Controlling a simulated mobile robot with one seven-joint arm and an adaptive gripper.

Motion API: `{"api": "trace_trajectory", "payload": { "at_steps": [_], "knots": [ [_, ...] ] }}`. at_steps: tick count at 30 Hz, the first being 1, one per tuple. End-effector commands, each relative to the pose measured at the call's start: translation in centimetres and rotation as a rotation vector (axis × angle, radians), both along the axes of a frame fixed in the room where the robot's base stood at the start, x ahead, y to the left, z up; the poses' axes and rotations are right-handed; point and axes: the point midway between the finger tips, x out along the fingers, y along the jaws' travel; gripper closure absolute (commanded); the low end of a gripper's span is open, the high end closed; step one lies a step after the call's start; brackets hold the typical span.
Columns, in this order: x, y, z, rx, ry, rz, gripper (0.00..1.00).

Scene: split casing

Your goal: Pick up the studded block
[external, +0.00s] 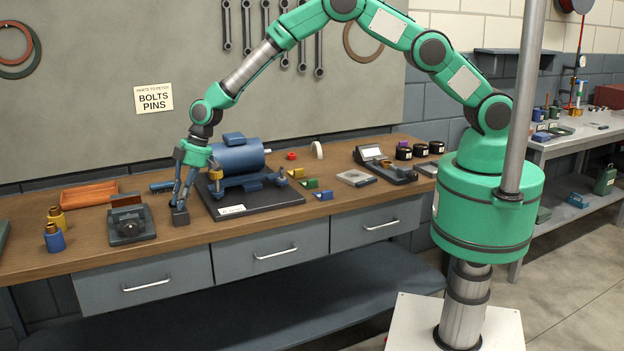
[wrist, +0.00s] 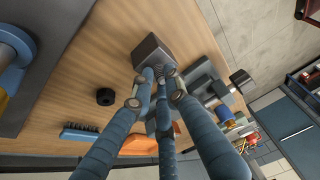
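A dark grey block (external: 181,217) stands on the bench near its front edge, under my gripper. It also shows in the wrist view (wrist: 150,50), just past the fingertips. It is the likeliest studded block, but I cannot make out studs. My gripper (external: 179,203) points down with its fingertips at the block's top. In the wrist view my gripper's fingers (wrist: 158,72) converge at the block's near edge and hide part of it. I cannot tell whether they touch or grip it. The block appears to rest on the wood.
A blue motor (external: 238,160) on a dark base plate stands close right of my gripper. A dark grey fixture (external: 131,222) stands to the left. A blue brush (external: 161,186) and an orange tray (external: 89,194) lie behind. Bare wood surrounds the block.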

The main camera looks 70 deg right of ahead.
Motion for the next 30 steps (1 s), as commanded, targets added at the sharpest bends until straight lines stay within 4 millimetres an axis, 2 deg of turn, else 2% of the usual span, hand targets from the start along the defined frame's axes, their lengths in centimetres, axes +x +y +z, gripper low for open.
{"api": "trace_trajectory", "payload": {
  "at_steps": [16, 25, 30],
  "knots": [
    [0.2, 0.1, 1.0, 0.001, -0.006, 0.000, 1.00],
    [0.3, 0.1, 4.0, 0.003, -0.008, 0.000, 1.00],
    [-1.4, -0.5, 4.1, 0.002, -0.003, 0.000, 1.00]
  ]
}}
